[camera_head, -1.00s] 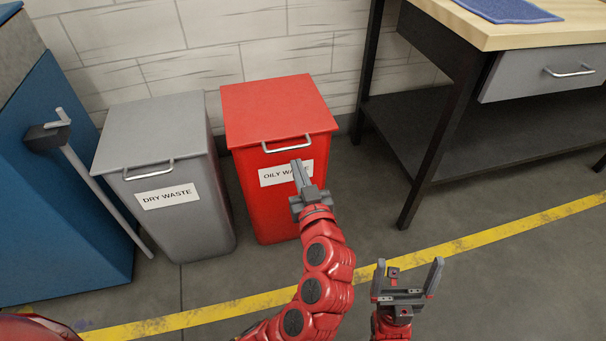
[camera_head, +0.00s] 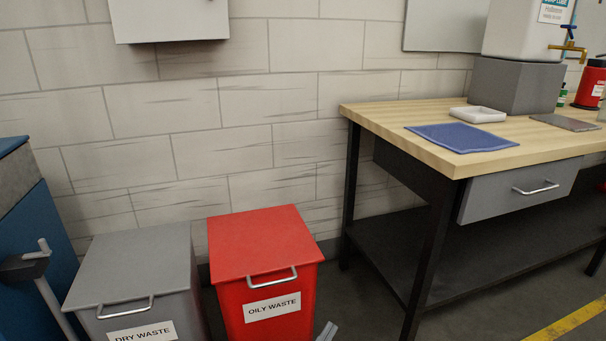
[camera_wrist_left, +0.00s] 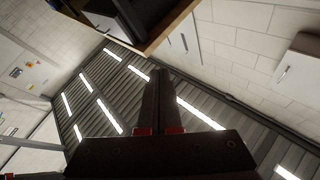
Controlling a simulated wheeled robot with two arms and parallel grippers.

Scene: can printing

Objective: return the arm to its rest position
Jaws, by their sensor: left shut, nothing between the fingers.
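My left gripper (camera_head: 327,331) shows only its grey fingertips at the bottom edge of the head view, just right of the red oily waste bin. In the left wrist view the fingers (camera_wrist_left: 161,98) are together with nothing between them, seen against a ceiling with bright light strips. The rest of my left arm is below the head view. My right gripper is out of view.
A red lidded bin (camera_head: 262,245) labelled oily waste stands beside a grey bin (camera_head: 135,265) labelled dry waste. A workbench (camera_head: 390,114) stands at the right, with a blue cloth (camera_head: 462,137) and white tray (camera_head: 478,114) on it. A blue cabinet (camera_head: 38,225) is at the left.

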